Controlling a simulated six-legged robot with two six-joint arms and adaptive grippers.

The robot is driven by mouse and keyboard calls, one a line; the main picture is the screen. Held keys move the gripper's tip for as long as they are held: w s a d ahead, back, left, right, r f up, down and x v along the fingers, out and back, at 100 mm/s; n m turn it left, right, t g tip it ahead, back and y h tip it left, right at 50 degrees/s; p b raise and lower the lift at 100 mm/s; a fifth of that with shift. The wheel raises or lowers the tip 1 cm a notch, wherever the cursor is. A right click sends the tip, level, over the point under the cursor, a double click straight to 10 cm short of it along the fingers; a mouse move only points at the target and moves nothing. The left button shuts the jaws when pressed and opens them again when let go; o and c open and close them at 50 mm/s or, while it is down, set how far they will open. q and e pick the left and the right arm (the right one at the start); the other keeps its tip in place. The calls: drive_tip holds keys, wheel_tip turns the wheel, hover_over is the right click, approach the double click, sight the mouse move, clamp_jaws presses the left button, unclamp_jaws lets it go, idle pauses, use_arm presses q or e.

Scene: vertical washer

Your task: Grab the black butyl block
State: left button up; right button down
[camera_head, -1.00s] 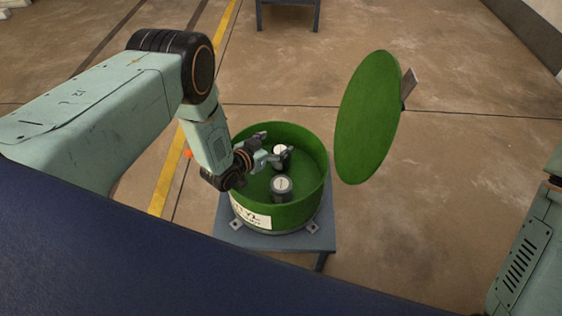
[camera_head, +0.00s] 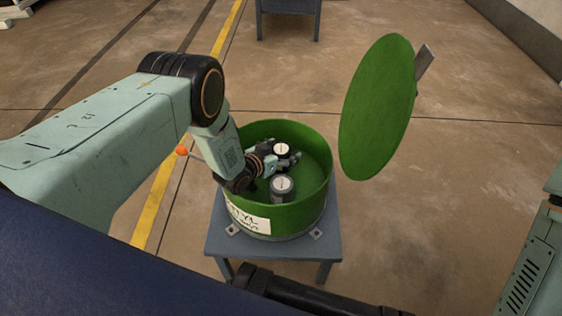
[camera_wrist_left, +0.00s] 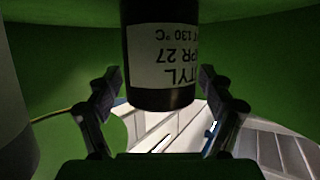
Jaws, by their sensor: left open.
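A black cylindrical block (camera_head: 281,150) with a white top label stands inside the green drum (camera_head: 318,190). In the left wrist view, a black block (camera_wrist_left: 160,97) with an upside-down white label reading "TYL" sits between the fingers. My left gripper (camera_head: 286,158) reaches into the drum from the left. Its open fingers also show in the left wrist view (camera_wrist_left: 160,80), one on each side of the block, with no clear contact. A second dark block (camera_head: 282,189) with a round white top label stands nearer the front of the drum. My right gripper is out of view.
The drum stands on a small grey-blue table (camera_head: 322,250). A round green lid (camera_head: 378,107) stands raised at the drum's right. The drum wall lies close around my left wrist. Another table (camera_head: 288,8) is at the back. Open floor lies to the right.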

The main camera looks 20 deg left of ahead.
use_arm(q)
drive_tip(key=shift+b+x, duration=0.75)
drive_tip(key=shift+x, duration=0.7)
drive_tip(key=shift+f, duration=0.1)
drive_tip(key=shift+c, duration=0.3)
drive_tip(key=c, duration=1.6)
drive_tip(key=shift+w, duration=0.1)
